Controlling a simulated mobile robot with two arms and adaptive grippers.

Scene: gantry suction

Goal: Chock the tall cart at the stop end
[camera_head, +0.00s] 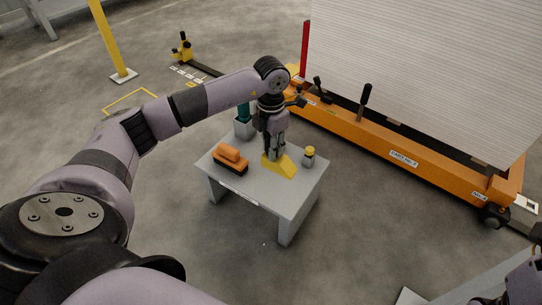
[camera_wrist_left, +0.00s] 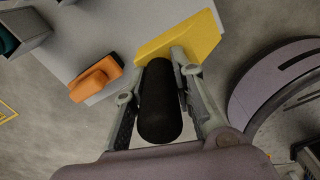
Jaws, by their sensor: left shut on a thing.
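A yellow wedge chock (camera_head: 281,166) is at the small grey table, with a dark cylindrical handle that shows large in the left wrist view (camera_wrist_left: 160,103). My left gripper (camera_head: 272,155) is shut on the chock, with a finger on each side of the handle. The chock's yellow body (camera_wrist_left: 190,38) shows beyond the fingertips; whether it still touches the tabletop I cannot tell. The tall cart (camera_head: 405,157) is an orange frame bearing a high white slatted load, behind and right of the table. Part of my right arm shows at the lower right edge; its fingers cannot be made out.
The grey table (camera_head: 297,202) also holds an orange block-like tool (camera_head: 230,158), a small yellow-and-grey item (camera_head: 309,156) and a grey holder (camera_head: 244,127). A yellow post (camera_head: 108,42) stands back left. A yellow stop-like fixture (camera_head: 182,47) is on a floor rail. Floor left of the table is clear.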

